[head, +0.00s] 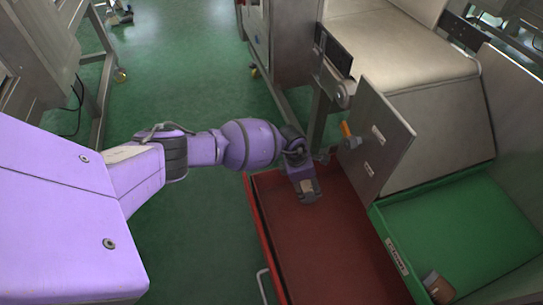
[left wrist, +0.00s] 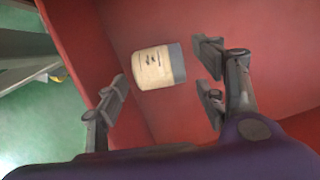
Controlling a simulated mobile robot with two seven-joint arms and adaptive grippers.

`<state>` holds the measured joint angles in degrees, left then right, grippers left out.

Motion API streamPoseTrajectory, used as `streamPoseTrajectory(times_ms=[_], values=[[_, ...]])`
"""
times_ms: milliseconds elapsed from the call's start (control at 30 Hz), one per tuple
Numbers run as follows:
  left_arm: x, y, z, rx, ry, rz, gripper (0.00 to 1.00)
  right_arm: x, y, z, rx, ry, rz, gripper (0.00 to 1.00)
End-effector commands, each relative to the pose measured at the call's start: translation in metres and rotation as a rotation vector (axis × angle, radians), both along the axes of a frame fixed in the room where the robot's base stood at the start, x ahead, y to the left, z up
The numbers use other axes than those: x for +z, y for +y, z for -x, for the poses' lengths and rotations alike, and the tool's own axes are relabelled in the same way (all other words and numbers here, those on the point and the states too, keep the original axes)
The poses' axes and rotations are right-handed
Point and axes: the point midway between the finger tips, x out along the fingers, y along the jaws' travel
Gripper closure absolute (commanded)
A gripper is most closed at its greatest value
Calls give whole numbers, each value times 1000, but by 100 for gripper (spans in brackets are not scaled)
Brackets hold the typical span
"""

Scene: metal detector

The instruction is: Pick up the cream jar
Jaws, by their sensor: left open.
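The cream jar (left wrist: 152,69) has a cream body with dark print and a grey lid. In the left wrist view it lies on its side on the red bin (left wrist: 110,40), its lid toward the right. My left gripper (left wrist: 164,78) is open, with one finger left of the jar and the paired fingers to its right. Gaps show on both sides, so the fingers look apart from it. In the head view my left gripper (head: 307,193) hangs over the upper left part of the red bin; a small beige patch there may be the jar, but I cannot tell.
A green bin (head: 440,225) stands to the right, with a small brown container (head: 438,287) in it. A metal panel with an orange-handled part (head: 347,131) rises beside the red bin's far end. Green floor lies left.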

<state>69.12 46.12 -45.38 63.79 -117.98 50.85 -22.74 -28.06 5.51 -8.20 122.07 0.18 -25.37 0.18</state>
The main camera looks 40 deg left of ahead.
Motion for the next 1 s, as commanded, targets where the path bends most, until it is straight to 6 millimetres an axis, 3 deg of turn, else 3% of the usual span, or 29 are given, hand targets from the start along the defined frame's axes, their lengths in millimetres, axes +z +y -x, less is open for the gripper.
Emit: streamPoseTrajectory(times_ms=[333, 600, 900, 1000], values=[[-45, -6, -10, -1, -4, 3, 36, -30, 0, 8, -1, 26, 0, 60], [-45, -7, -13, -1, -9, 4, 36, -30, 1, 7, 0, 26, -1, 60], [-45, -7, -13, -1, -9, 4, 75, -30, 1, 7, 0, 25, -1, 60], [-45, -7, -13, -1, -9, 4, 75, -30, 1, 7, 0, 25, -1, 60]])
